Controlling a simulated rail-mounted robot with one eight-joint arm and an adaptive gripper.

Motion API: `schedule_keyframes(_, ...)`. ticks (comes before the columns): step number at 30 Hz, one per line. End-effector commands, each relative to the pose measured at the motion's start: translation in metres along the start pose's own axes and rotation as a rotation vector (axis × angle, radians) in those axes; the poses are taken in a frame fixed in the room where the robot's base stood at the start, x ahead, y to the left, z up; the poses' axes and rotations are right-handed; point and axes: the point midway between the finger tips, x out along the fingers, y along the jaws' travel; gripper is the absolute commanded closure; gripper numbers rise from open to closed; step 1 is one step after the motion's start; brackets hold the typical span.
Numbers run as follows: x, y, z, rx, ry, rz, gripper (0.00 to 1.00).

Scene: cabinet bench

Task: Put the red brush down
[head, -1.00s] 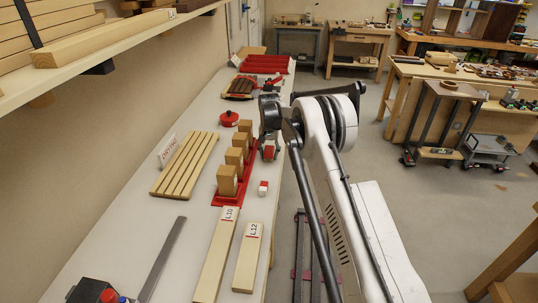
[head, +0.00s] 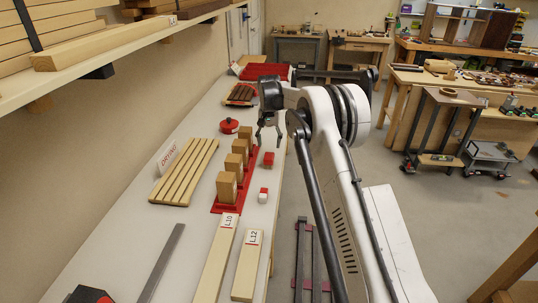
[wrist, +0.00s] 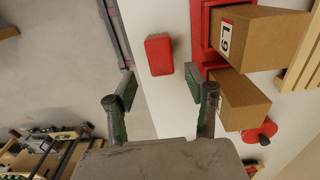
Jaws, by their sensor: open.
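The red brush (head: 268,160) looks like a small red block and lies on the white bench near its right edge, beside the red rack of wooden blocks. In the wrist view the brush (wrist: 159,54) rests flat on the bench, just beyond the fingertips and apart from them. My gripper (head: 268,143) is above and behind the brush in the head view, fingers spread and empty. In the wrist view my gripper (wrist: 160,90) shows both fingers wide apart with nothing between them.
A red rack (head: 224,209) holds several wooden blocks just left of the brush. A small red-and-white cube (head: 263,196) stands nearer the camera. A slatted drying rack (head: 184,172) and a red round lidded thing (head: 229,126) are further left. The bench edge drops to the floor at right.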

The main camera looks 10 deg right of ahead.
Motion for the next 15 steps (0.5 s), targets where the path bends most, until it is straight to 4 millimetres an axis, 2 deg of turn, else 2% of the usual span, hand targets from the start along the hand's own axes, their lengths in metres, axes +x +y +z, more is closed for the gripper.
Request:
schedule_keyframes(3,-0.016,0.000,0.000,0.000,0.000,0.000,0.51)
schedule_keyframes(11,-0.039,0.002,0.004,-0.005,0.008,-0.003,0.51)
schedule_keyframes(15,-0.070,0.007,0.018,-0.020,0.035,-0.012,0.51)
